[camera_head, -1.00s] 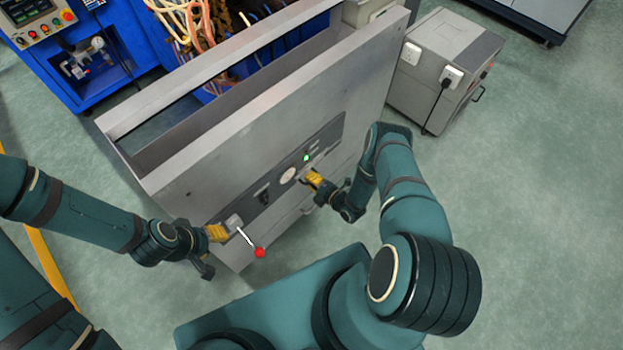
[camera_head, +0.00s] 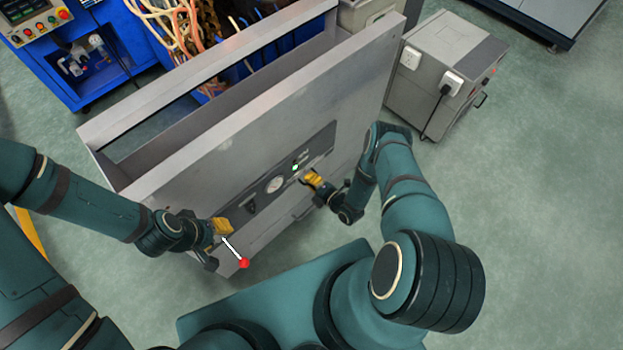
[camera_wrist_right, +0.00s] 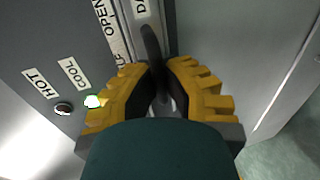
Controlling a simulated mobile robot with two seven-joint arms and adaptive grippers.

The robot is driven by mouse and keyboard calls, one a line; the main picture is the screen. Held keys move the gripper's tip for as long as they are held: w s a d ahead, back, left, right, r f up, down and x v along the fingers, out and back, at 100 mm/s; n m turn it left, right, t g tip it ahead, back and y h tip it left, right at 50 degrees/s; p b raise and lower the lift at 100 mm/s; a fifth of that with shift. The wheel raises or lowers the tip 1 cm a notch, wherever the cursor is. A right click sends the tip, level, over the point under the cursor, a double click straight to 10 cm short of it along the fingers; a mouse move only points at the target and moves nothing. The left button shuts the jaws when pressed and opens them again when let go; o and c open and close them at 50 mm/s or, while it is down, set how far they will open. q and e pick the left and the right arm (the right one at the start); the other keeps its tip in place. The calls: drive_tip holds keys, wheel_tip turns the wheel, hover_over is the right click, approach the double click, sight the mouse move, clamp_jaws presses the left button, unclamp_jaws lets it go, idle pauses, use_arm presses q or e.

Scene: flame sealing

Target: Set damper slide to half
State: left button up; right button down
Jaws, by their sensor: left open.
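The damper slide (camera_wrist_right: 151,45) is a dark upright handle beside labels reading "OPEN" and a partly hidden "DA..." in the right wrist view. My right gripper (camera_wrist_right: 160,75) has its yellow fingers close on either side of this handle, with the handle between the pads. In the head view my right gripper (camera_head: 312,179) is at the right part of the control panel (camera_head: 297,171) and hides the slide. My left gripper (camera_head: 222,227) is open at the panel's left end, by a white lever with a red ball (camera_head: 244,263), and covers the lever's base.
The panel is on a large grey cabinet front (camera_head: 340,85). It has a round gauge (camera_head: 274,184), a lit green lamp (camera_head: 295,167) and a dark switch (camera_head: 251,205). A grey box (camera_head: 440,65) with sockets stands at the back right. Floor at the right is clear.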

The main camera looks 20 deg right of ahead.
drive_tip(key=c, duration=1)
unclamp_jaws()
drive_tip(key=shift+c, duration=0.2)
drive_tip(key=shift+s, duration=0.1)
drive_tip(key=v, duration=1.2)
